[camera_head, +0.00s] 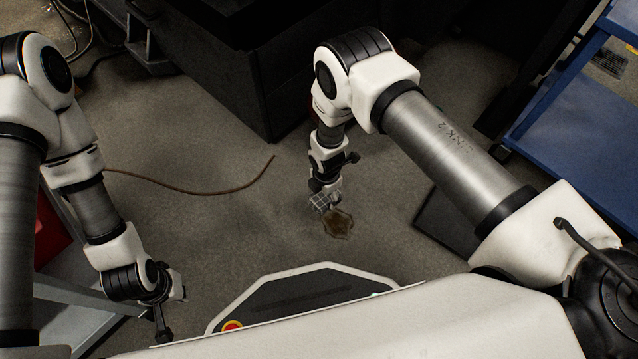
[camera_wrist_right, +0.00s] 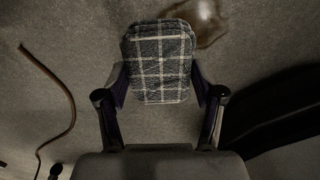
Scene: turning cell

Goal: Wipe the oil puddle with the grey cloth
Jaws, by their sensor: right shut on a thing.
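The oil puddle (camera_head: 340,226) is a brown, shiny patch on the concrete floor, in front of my base. It also shows at the top of the right wrist view (camera_wrist_right: 208,20), partly hidden behind the cloth. The grey cloth (camera_wrist_right: 160,55) is a folded, checked pad with pale lines. In the head view the cloth (camera_head: 321,201) is small, at the puddle's upper left edge. My right gripper (camera_wrist_right: 159,84) is shut on the cloth, one finger at each side. Whether the cloth touches the floor is unclear. My left gripper (camera_head: 162,318) hangs at the lower left, away from the puddle; its jaws are unclear.
A brown cable or hose (camera_head: 200,191) lies on the floor left of the puddle. A dark machine (camera_head: 215,60) stands behind. A blue cart (camera_head: 575,110) is at the right, and a dark flat thing (camera_head: 448,222) lies right of the puddle.

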